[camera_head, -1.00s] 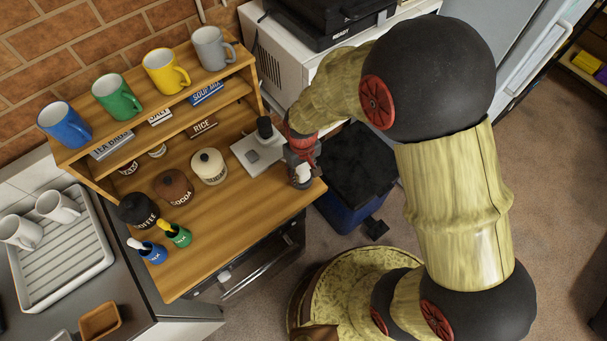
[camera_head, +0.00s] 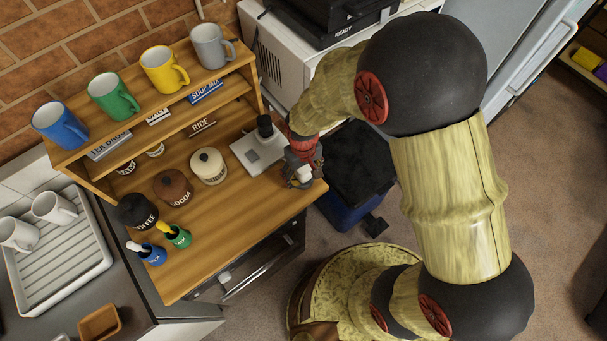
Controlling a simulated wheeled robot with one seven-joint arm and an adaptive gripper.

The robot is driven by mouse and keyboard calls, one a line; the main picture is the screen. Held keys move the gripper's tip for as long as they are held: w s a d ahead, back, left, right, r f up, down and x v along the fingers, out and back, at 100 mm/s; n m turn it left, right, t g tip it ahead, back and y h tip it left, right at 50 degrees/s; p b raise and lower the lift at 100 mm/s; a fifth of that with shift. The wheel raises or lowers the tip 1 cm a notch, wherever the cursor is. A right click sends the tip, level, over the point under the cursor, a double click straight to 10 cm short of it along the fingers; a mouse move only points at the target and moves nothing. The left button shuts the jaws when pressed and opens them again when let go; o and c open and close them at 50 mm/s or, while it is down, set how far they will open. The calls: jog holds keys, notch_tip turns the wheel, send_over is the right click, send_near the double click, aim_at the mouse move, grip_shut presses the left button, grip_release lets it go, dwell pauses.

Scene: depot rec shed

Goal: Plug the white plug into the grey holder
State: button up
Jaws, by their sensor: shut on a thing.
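My gripper (camera_head: 300,182) is at the right end of the wooden counter, low over its edge. It is shut on a small white thing, which looks like the white plug (camera_head: 304,172); my fingers hide most of it. A light grey plate with a raised square (camera_head: 254,155) lies on the counter just left of my gripper and looks like the grey holder. A black upright piece (camera_head: 264,128) stands at its back. The plug is apart from the plate, to its right. I cannot make out the socket opening or the plug's pins.
Canisters marked coffee (camera_head: 137,212), cocoa (camera_head: 174,187) and a cream one (camera_head: 209,166) stand left of the plate. A wooden shelf (camera_head: 150,120) with several mugs rises behind. A dark blue bin (camera_head: 352,180) stands right of the counter.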

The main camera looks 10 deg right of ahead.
jog(key=shift+s, duration=0.1)
notch_tip(320, 180, up, 12)
dwell(0.5)
jog(key=shift+s+d, duration=0.1)
jog(key=shift+s, duration=0.1)
jog(key=s+d+r+m+t+b, duration=0.1)
jog(key=s+d+r+m+t, duration=0.1)
jog(key=s+d+r, duration=0.4)
jog(key=s+d+r+m+t+b, duration=0.2)
jog(key=s+d+r, duration=0.3)
jog(key=r, duration=0.8)
jog(key=d+t, duration=0.1)
jog(key=d, duration=0.2)
jog(key=shift+s+t, duration=0.3)
jog(key=shift+s, duration=0.05)
